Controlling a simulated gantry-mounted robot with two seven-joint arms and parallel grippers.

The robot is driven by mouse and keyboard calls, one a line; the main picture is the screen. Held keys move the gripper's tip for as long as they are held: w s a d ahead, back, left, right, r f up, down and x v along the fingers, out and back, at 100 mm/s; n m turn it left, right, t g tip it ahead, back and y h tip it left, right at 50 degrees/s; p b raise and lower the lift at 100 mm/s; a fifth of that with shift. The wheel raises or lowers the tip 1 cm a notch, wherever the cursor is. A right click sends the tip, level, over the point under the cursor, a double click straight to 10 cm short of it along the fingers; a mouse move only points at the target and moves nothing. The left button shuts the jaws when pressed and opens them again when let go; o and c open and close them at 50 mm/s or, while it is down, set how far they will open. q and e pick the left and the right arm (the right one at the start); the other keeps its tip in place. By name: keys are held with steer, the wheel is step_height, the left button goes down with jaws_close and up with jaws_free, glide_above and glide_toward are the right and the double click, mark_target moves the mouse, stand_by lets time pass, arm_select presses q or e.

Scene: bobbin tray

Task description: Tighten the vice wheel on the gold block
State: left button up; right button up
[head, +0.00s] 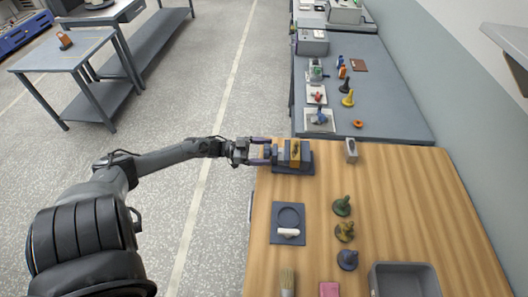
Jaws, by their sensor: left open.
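The vice (309,161) stands near the far left corner of the wooden table. The gold block (296,149) sits upright between its jaws. My left gripper (269,152) reaches in from the left and is open, with its fingertips at the left side of the vice. The vice wheel cannot be made out clearly; the gripper covers that side. Whether the fingers touch the wheel cannot be told. My right gripper does not show.
On the wooden table (400,200) are a grey plate (278,237) with a white piece, several knobbed bobbins (342,206), a grey tray (404,265), a brush (287,281), a pink block (329,289) and a small grey block (351,150). A grey bench (390,110) stands behind.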

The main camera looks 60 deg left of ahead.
arm_select(q)
steer(key=shift+w+d, duration=0.1)
steer(key=c, duration=1)
steer(key=m, duration=0.4)
steer(key=shift+m, duration=0.3)
steer(key=shift+f, duration=0.25)
steer(key=o, duration=1)
steer(key=shift+r, duration=0.2)
steer(key=v, duration=1.1)
steer(key=shift+p, duration=0.45)
